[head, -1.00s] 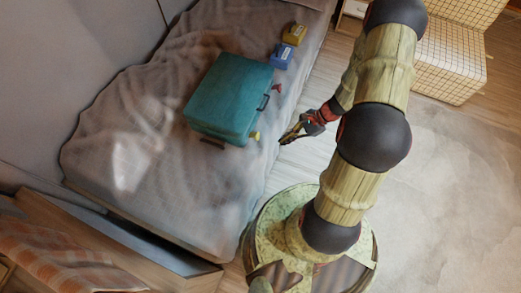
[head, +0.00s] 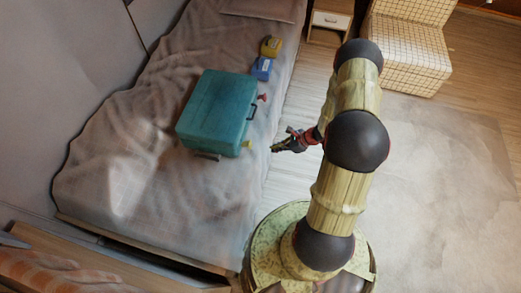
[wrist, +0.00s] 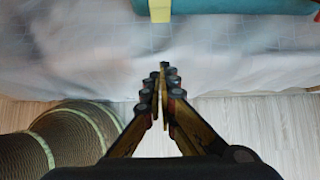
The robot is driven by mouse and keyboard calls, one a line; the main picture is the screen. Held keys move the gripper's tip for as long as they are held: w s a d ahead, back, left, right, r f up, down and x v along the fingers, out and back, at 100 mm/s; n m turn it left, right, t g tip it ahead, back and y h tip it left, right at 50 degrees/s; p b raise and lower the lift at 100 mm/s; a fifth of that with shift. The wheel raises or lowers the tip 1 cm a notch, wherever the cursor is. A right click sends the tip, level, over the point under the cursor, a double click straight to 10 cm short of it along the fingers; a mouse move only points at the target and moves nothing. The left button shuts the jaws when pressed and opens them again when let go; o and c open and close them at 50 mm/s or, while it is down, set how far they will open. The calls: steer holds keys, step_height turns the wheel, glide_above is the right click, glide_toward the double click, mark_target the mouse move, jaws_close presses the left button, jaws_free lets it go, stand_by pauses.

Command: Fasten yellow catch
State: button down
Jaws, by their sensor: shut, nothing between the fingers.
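A teal suitcase (head: 215,110) lies on the bed with its lid down. The yellow catch (head: 246,144) is at the near end of its right side; a red catch (head: 262,97) is at the far end, with a dark handle (head: 252,112) between them. My gripper (head: 273,149) is shut and empty, just right of the yellow catch and apart from it. In the wrist view the yellow catch (wrist: 160,10) is at the top edge, partly cut off, ahead of my shut fingertips (wrist: 163,67). I cannot tell whether the catch is fastened.
On the bed (head: 120,185), a blue box (head: 262,69) and a yellow box (head: 271,46) lie beyond the suitcase. A nightstand (head: 329,20) and a chequered chair (head: 405,45) stand farther back. The floor beside the bed (head: 290,178) is clear.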

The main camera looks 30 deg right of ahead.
mark_target(259, 156)
steer(key=b+x, duration=0.2)
steer(key=x, duration=0.7)
steer(key=shift+a+f, duration=0.15)
steer(key=shift+f, duration=0.2)
steer(key=r, duration=0.1)
steer(key=w+a+r, duration=0.1)
steer(key=shift+w+a+r, duration=0.1)
steer(key=shift+w+r, duration=0.1)
steer(key=shift+r, duration=0.1)
steer(key=shift+w+a+r+b, duration=0.2)
steer(key=shift+r+b, duration=0.1)
steer(key=shift+r, duration=0.1)
steer(key=shift+r, duration=0.1)
steer(key=shift+r+p, duration=0.15)
steer(key=shift+p, duration=0.15)
steer(key=shift+r+g+h, duration=0.1)
steer(key=shift+g+h, duration=0.2)
